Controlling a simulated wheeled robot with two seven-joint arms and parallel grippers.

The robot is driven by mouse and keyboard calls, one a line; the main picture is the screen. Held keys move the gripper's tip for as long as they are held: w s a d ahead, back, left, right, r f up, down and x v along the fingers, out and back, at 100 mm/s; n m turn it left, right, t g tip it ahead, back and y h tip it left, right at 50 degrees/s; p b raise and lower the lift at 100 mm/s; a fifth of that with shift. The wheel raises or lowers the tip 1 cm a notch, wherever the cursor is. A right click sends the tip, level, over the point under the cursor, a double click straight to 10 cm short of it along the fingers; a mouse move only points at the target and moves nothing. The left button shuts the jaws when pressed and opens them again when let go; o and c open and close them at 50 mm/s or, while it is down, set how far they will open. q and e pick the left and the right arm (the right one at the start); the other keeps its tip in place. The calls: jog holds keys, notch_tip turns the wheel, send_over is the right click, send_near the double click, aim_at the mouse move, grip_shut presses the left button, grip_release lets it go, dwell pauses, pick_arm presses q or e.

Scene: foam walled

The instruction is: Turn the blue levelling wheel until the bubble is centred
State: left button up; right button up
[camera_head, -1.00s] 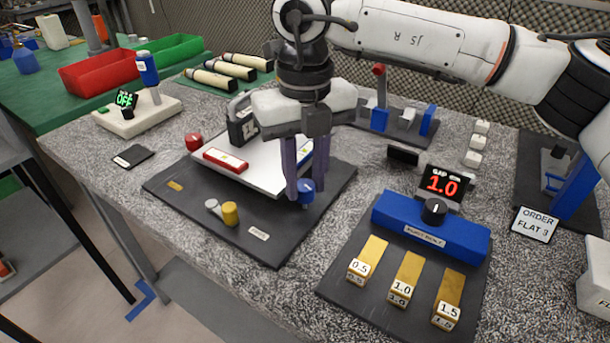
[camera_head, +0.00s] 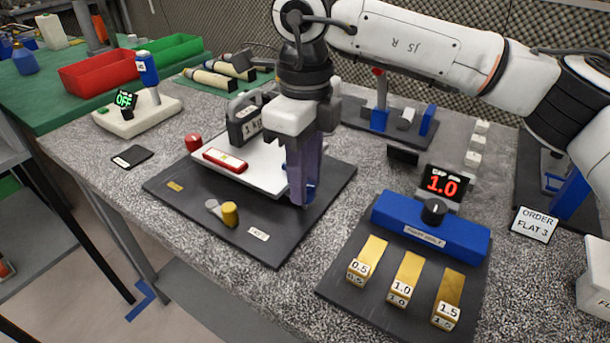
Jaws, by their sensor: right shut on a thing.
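The blue levelling wheel (camera_head: 311,192) sits at the right front corner of a white plate (camera_head: 262,178) and is mostly hidden by my fingers. My right gripper (camera_head: 303,198) points down and is shut on the wheel, its fingers seen nearly edge-on. A red spirit level (camera_head: 225,160) lies on the left of the plate; its bubble is too small to read. A red knob (camera_head: 193,141) is at the plate's left corner. My left gripper is out of view.
A dark weight (camera_head: 245,122) stands on the plate's back. To the right are a blue gap gauge (camera_head: 432,226), brass blocks (camera_head: 405,280) and an order card (camera_head: 534,224).

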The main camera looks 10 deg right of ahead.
jog(key=shift+n, duration=1.6)
jog(key=o, duration=0.8)
jog(key=shift+c, duration=0.2)
jog(key=shift+r, duration=0.1)
notch_tip(320, 180, up, 10)
jog(key=shift+p, duration=0.4)
